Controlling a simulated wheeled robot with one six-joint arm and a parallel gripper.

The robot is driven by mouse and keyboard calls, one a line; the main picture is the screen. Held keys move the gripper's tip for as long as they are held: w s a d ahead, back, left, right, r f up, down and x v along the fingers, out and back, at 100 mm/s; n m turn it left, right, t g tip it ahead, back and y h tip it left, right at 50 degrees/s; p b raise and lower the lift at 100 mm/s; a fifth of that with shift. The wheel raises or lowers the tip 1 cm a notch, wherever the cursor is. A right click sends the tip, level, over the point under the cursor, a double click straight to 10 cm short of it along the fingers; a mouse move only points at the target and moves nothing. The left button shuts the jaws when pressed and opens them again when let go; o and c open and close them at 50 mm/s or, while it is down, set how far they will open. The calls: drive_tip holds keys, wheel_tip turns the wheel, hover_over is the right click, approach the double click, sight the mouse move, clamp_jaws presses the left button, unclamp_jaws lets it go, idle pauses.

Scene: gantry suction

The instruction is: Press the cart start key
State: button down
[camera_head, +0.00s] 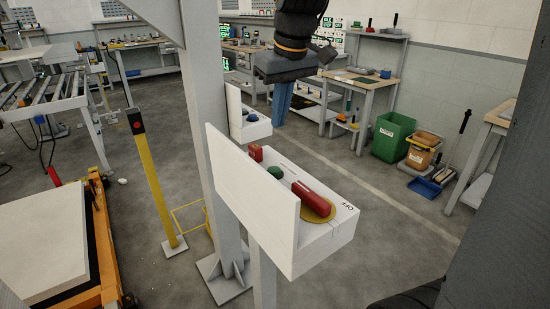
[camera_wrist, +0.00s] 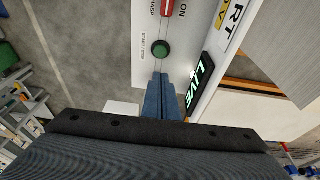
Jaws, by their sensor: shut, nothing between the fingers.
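A white control box (camera_head: 330,245) on a grey post carries a round green button (camera_head: 275,172), between a small red block (camera_head: 256,153) and a long red handle (camera_head: 312,198) on a yellow disc. In the wrist view the green button (camera_wrist: 160,49) has small lettering beside it that seems to begin with START. My gripper (camera_head: 279,122) is shut and empty, its blue fingers pointing down. In the wrist view the fingertips (camera_wrist: 162,76) appear just below the green button, with a visible gap in the picture. Their height above the box is hard to tell.
A white upright panel (camera_head: 250,190) with a lit LIVE sign (camera_wrist: 200,85) stands along one side of the button. A second white box with a blue button (camera_head: 252,117) is behind. A grey column (camera_head: 210,120) and a yellow post (camera_head: 155,180) stand to the left.

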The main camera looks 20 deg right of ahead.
drive_tip(key=p, duration=0.3)
approach(275, 171)
drive_tip(key=x, duration=0.2)
drive_tip(key=w+x, duration=0.1)
drive_tip(key=x, duration=0.2)
drive_tip(key=shift+w+a+f, duration=0.1)
drive_tip(key=shift+w, duration=0.15)
drive_tip(key=shift+f, duration=0.45)
drive_tip(key=shift+f, duration=0.25)
drive_tip(key=shift+s+f+b, duration=0.25)
drive_tip(key=shift+f+b, duration=0.25)
drive_tip(key=shift+f, duration=0.55)
drive_tip(key=r+p, duration=0.4)
drive_tip(key=r, duration=0.1)
drive_tip(key=shift+w+a+r, duration=0.15)
drive_tip(key=shift+w+r, duration=0.05)
drive_tip(key=shift+w, duration=0.05)
drive_tip(key=b+v, duration=0.3)
drive_tip(key=v, duration=0.6)
drive_tip(key=shift+r, duration=0.3)
